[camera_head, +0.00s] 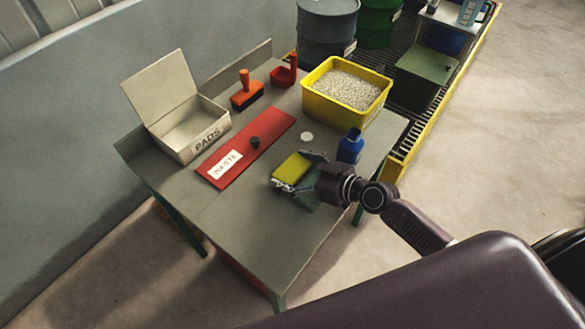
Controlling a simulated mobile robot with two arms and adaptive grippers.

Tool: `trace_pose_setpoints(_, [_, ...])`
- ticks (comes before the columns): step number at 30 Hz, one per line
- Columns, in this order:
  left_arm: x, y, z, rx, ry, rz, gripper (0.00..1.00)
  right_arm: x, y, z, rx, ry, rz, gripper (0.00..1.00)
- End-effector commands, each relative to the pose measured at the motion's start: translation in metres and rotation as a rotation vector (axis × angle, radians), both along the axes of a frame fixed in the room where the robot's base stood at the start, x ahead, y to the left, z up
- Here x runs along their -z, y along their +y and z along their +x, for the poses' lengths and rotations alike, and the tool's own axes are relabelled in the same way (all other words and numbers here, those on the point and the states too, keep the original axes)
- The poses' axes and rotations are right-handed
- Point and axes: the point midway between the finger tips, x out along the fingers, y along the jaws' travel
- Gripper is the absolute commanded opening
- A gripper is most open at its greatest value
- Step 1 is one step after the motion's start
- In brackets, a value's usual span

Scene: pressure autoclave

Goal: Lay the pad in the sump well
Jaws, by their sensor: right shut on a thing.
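My right gripper (300,174) is shut on a yellow pad (289,168) over the right part of the grey table (240,235). Its fingers are partly hidden around the pad. I cannot tell whether the pad touches the tabletop. The white box marked PADS (205,143) stands open at the table's left, with its lid tipped back. I cannot make out the sump well for certain. My left gripper is not in view.
A red WASTE lid (270,136) with a black knob lies mid-table. A blue bottle (350,149) stands close behind my right gripper. A yellow tub of granules (317,105), an orange brush (246,95) and a red scoop (283,75) sit farther back. Drums (327,35) stand on grating beyond.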

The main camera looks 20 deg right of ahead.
Motion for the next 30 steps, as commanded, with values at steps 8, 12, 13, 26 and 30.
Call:
trace_pose_setpoints(8, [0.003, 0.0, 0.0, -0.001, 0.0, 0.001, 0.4, 0.002, 0.0, 0.0, 0.0, 0.0, 0.0, 0.91])
trace_pose_setpoints(12, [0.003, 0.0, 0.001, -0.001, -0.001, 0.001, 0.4, 0.002, 0.0, 0.0, 0.0, 0.0, 0.0, 0.96])
trace_pose_setpoints(13, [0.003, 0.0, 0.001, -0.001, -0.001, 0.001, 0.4, 0.002, 0.0, 0.0, 0.0, 0.0, 0.0, 0.96])
trace_pose_setpoints(26, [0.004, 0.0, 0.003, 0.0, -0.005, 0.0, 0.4, -0.006, -0.012, -0.018, -0.001, 0.002, -0.005, 0.96])
trace_pose_setpoints(30, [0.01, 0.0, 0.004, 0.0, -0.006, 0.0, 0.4, -0.016, -0.027, -0.04, -0.002, 0.002, -0.006, 0.96])
